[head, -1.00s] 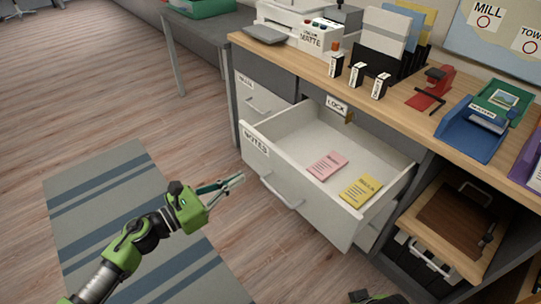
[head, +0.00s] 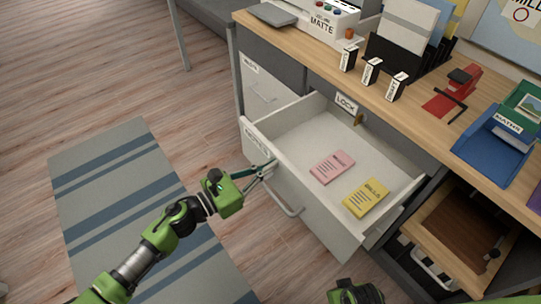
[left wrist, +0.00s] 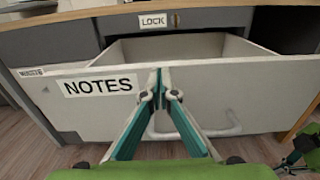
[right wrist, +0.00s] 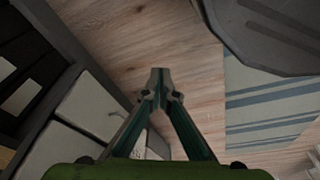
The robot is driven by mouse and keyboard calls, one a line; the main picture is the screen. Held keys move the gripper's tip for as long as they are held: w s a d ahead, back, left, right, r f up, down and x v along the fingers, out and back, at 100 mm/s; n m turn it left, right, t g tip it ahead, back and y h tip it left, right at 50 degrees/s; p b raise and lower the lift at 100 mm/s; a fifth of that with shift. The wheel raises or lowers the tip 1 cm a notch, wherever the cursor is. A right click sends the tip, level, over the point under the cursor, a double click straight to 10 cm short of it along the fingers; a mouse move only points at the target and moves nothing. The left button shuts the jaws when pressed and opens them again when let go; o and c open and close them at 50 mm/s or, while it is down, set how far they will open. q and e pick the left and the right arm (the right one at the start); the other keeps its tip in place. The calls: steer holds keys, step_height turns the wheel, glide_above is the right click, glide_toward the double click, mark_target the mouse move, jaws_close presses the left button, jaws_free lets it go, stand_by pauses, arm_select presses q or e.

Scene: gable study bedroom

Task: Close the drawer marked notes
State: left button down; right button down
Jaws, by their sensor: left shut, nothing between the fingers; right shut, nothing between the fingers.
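The notes drawer (head: 310,215) is pulled out of the desk, and its NOTES label (left wrist: 97,86) reads clearly in the left wrist view. Inside lie a pink notepad (head: 332,167) and a yellow notepad (head: 366,198). Its bar handle (head: 286,198) is on the front. My left gripper (head: 272,165) is shut and empty, its tips at the drawer front near the label; I cannot tell whether they touch it. In the left wrist view the fingertips (left wrist: 161,72) overlap the front's upper edge. My right gripper (right wrist: 160,72) is shut and empty, over the floor.
A LOCK label (head: 346,104) is on the desk above the drawer. An open wooden-bottomed drawer (head: 458,232) sticks out at the right. A closed drawer (head: 262,85) is left of the notes drawer. A striped rug (head: 130,190) lies on the open floor.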

mark_target(338, 252)
arm_select(q)
steer(key=shift+d, duration=0.1)
arm_select(e)
steer(key=shift+f, duration=0.1)
stand_by(0.3)
